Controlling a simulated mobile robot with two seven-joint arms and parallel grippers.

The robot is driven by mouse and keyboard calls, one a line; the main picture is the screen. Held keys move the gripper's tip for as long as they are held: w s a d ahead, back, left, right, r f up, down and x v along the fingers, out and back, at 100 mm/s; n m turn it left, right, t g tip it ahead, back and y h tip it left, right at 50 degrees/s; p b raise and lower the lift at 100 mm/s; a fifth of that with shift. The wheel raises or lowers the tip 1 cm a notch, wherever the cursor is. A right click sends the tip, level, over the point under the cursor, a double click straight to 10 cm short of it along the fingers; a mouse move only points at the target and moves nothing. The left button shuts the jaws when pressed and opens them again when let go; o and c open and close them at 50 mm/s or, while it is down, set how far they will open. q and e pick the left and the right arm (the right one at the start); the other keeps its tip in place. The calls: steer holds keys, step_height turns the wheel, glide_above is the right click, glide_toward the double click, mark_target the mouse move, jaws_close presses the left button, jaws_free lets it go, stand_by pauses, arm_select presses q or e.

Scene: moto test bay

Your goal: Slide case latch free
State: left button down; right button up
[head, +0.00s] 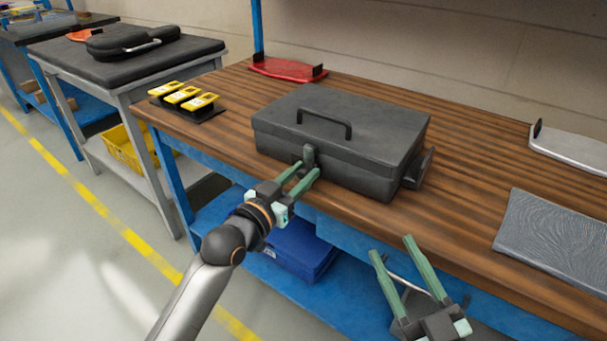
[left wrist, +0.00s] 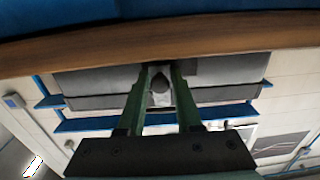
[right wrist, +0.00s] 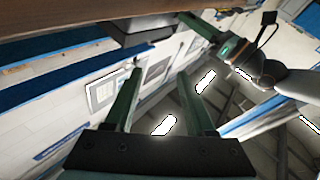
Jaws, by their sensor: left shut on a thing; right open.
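A dark grey case (head: 345,130) with a top handle lies closed on the wooden workbench. Its latch (head: 308,154) is on the front face towards the left. My left gripper (head: 306,172) is shut on the latch, with its green fingers on either side of it. In the left wrist view the latch (left wrist: 160,88) shows between the two fingers, and the case (left wrist: 105,88) is behind. My right gripper (head: 392,246) is open and empty, in front of the bench and below its edge. In the right wrist view its fingers (right wrist: 163,55) are apart with nothing between them.
Several yellow-topped items (head: 184,95) sit left of the case. A red tray (head: 288,69) is behind it. A grey ribbed mat (head: 555,236) and a light metal tray (head: 572,147) are at the right. A blue bin (head: 297,250) stands on the lower shelf.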

arm_select(q)
steer(key=shift+w+a, duration=0.7)
steer(key=shift+a, duration=0.3)
steer(key=shift+w+a, duration=0.15)
steer(key=shift+a, duration=0.1)
arm_select(e)
steer(key=shift+w+f+h, duration=0.1)
steer(key=shift+f+h, duration=0.2)
steer(key=shift+f, duration=0.25)
steer(key=shift+g, duration=0.3)
arm_select(q)
steer(key=c, duration=0.7)
jaws_free()
